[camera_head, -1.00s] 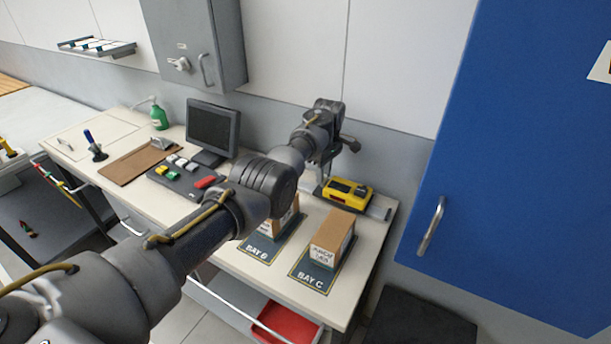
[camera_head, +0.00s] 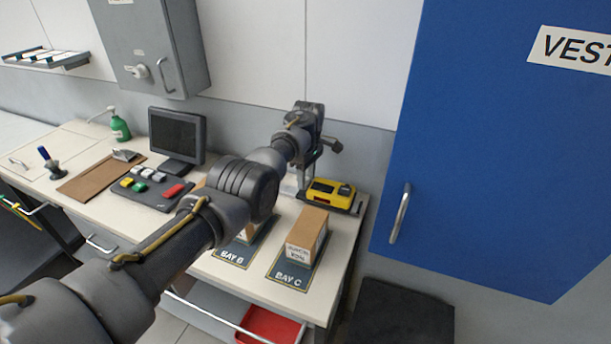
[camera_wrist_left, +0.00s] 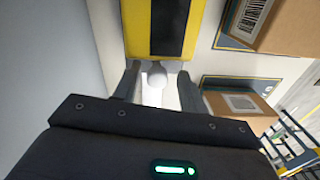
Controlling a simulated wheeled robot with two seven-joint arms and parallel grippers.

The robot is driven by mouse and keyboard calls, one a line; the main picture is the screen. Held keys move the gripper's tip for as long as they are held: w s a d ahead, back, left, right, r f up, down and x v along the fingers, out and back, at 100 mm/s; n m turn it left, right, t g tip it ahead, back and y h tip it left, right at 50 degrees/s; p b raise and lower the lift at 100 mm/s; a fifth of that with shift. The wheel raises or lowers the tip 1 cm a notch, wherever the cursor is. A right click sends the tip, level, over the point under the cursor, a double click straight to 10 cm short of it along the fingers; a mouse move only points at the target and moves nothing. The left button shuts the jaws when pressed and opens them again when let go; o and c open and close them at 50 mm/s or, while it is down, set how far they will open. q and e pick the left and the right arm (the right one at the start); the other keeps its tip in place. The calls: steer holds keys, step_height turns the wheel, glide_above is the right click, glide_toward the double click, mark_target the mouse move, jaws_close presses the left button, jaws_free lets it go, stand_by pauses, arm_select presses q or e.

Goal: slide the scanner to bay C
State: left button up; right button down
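The yellow and black scanner (camera_head: 330,192) sits on a rail (camera_head: 356,205) at the back right of the bench, behind bay C (camera_head: 289,279). It fills the top of the left wrist view (camera_wrist_left: 165,28). My left gripper (camera_head: 304,182) is low at the scanner's left side. In the left wrist view its two fingers (camera_wrist_left: 158,78) are apart, with their tips close to the scanner's near edge. A pale rounded knob (camera_wrist_left: 157,76) shows between them; I cannot tell whether they touch it. My right gripper is out of view.
Cardboard boxes stand on bay C (camera_head: 307,236) and, partly behind my arm, bay B (camera_head: 240,232). A monitor (camera_head: 177,137) and button panel (camera_head: 152,187) are to the left. A blue cabinet (camera_head: 480,150) hangs at the right. The wall is close behind the rail.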

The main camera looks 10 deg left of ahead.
arm_select(q)
steer(key=shift+w, duration=0.15)
steer(key=shift+r, duration=0.1)
steer(key=shift+w+r, duration=0.1)
steer(key=shift+r, duration=0.2)
step_height(320, 180, up, 10)
steer(key=b, duration=0.3)
steer(key=shift+w+f, duration=0.1)
